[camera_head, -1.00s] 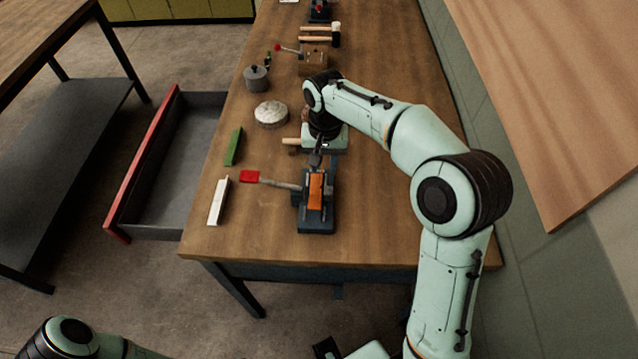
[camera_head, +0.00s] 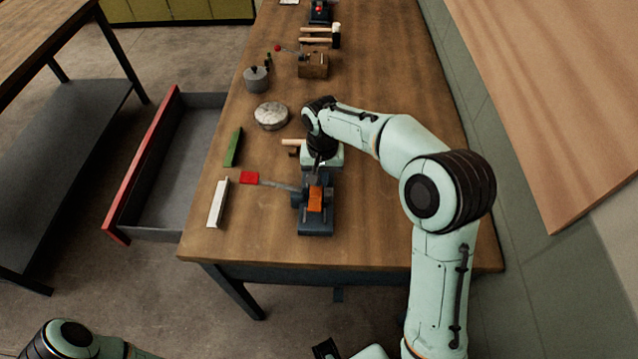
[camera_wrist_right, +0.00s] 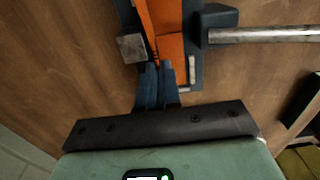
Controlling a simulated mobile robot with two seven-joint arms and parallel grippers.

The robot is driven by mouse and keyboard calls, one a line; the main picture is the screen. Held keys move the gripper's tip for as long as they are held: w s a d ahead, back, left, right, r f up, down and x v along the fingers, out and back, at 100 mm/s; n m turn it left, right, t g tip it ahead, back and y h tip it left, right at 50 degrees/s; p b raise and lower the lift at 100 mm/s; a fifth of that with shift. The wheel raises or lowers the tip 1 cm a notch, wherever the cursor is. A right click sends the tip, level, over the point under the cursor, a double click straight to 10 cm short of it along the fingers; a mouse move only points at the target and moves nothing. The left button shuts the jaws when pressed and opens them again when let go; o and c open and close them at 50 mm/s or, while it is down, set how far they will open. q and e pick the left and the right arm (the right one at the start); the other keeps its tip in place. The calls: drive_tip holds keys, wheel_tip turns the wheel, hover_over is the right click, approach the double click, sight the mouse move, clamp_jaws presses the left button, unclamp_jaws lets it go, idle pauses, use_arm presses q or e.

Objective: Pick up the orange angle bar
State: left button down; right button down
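The orange angle bar (camera_head: 315,199) sits in a dark blue vise (camera_head: 316,226) near the front end of the workbench. In the right wrist view the orange bar (camera_wrist_right: 171,46) shows its faces between the vise's jaws. My right gripper (camera_head: 318,166) is at the far end of the bar and partly covers it. In the wrist view the two blue fingers of my right gripper (camera_wrist_right: 157,70) are close together, with their tips at the bar's near end. Whether they pinch its edge is unclear. My left gripper is out of view; only part of my left arm shows.
A white bar (camera_head: 217,204), green bar (camera_head: 233,147), round tin (camera_head: 270,115) and grey canister (camera_head: 256,80) lie along the left edge. An open drawer (camera_head: 180,170) juts out left. The bench's right side is clear.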

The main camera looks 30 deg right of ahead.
drive_tip(key=shift+r, duration=0.1)
